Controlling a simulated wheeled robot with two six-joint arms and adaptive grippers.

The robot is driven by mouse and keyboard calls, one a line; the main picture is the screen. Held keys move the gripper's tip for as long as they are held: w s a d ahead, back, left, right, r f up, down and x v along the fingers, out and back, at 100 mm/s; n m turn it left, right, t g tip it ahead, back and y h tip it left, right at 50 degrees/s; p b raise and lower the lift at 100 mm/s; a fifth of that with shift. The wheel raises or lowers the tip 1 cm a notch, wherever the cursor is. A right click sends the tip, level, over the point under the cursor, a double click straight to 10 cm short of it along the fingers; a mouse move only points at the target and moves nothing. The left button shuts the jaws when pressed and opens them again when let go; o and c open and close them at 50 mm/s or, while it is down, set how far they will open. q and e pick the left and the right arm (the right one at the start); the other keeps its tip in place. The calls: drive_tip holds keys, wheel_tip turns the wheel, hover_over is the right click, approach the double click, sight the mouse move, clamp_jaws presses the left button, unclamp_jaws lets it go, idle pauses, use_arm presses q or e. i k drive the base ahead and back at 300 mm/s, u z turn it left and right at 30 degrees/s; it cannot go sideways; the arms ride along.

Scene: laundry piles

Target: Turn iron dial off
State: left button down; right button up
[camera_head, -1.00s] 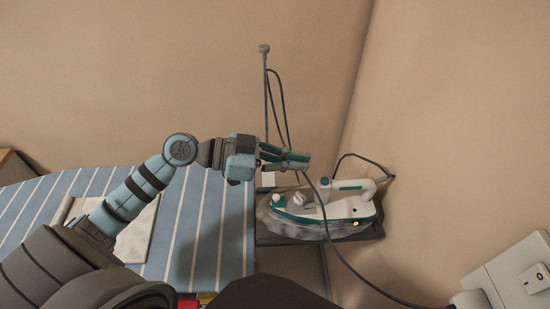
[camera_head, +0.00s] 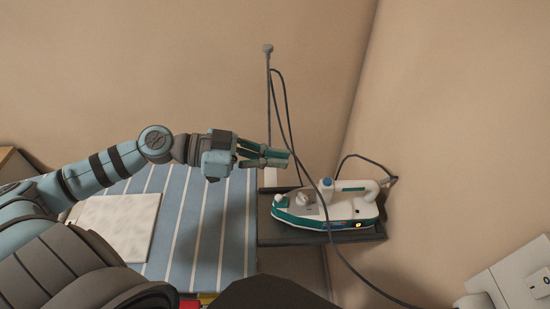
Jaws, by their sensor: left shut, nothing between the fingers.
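The iron (camera_head: 340,212) is white and teal and lies on the dark rest (camera_head: 290,235) at the right end of the ironing board. Its dial (camera_head: 302,200) is a small light knob on the upper side, left of a blue button (camera_head: 326,183). A small orange light shows at its rear right. My left gripper (camera_head: 287,158) is shut and empty, above and to the left of the dial, apart from the iron. My right gripper is not in view.
The striped blue ironing board (camera_head: 205,220) has a folded pale cloth (camera_head: 117,222) on it. A cord (camera_head: 335,250) runs from the upright rod (camera_head: 267,90) past the iron towards a wall socket (camera_head: 530,283) at lower right. Walls stand close behind.

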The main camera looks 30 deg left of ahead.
sight(301, 201)
drive_tip(key=k, duration=1.5)
